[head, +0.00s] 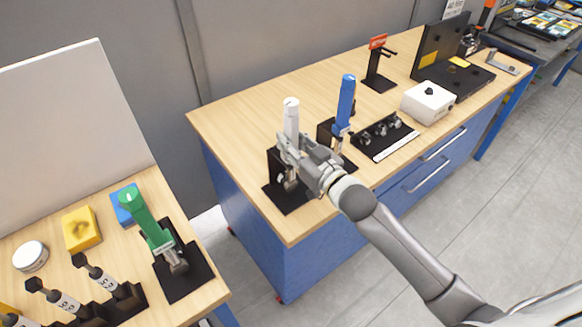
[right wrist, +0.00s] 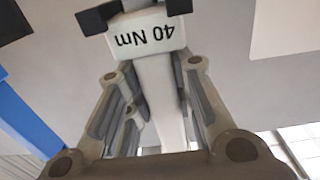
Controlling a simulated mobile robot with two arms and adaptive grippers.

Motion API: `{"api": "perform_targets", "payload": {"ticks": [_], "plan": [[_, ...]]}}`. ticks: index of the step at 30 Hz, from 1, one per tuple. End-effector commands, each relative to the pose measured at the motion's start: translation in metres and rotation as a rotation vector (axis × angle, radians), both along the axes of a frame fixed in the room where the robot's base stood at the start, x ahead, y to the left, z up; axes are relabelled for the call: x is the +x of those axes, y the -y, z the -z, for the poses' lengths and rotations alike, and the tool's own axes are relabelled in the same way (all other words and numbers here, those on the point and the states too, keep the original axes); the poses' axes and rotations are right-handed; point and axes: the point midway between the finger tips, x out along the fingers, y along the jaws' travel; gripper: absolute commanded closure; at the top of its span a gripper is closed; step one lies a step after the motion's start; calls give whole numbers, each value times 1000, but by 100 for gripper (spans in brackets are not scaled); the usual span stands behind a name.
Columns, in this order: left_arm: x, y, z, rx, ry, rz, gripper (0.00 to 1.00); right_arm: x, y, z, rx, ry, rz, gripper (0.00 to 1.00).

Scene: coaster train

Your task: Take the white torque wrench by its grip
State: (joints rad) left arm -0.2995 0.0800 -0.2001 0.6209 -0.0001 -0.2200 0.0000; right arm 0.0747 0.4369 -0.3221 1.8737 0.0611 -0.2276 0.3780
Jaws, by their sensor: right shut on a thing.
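The white torque wrench (head: 291,116) stands upright in a black holder (head: 284,202) on the wooden bench. Its white grip shows above my right gripper (head: 289,146). My right gripper is shut on the wrench from the right, and its arm comes in from the lower right. In the right wrist view, the white wrench body (right wrist: 158,85) with an upside-down "40 Nm" label lies between my fingers, with the dark fingertips at its sides. My fingers hide part of the wrench and holder in the head view. My left gripper is not in view.
A blue wrench (head: 345,103) stands close on the right. A black socket tray (head: 385,137) and a white box (head: 428,102) lie farther right. A green wrench (head: 147,220) stands on the left bench (head: 211,290). A gap separates the benches.

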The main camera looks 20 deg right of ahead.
Motion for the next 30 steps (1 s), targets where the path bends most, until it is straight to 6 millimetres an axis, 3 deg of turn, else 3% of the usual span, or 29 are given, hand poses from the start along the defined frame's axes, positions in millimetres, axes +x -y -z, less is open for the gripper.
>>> {"api": "perform_targets", "payload": {"ticks": [17, 30], "plan": [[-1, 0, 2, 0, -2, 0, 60, 1, 0, -9, 2, 11, -1, 100], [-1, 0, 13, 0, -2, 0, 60, -2, 1, -39, 1, 10, -1, 100]]}}
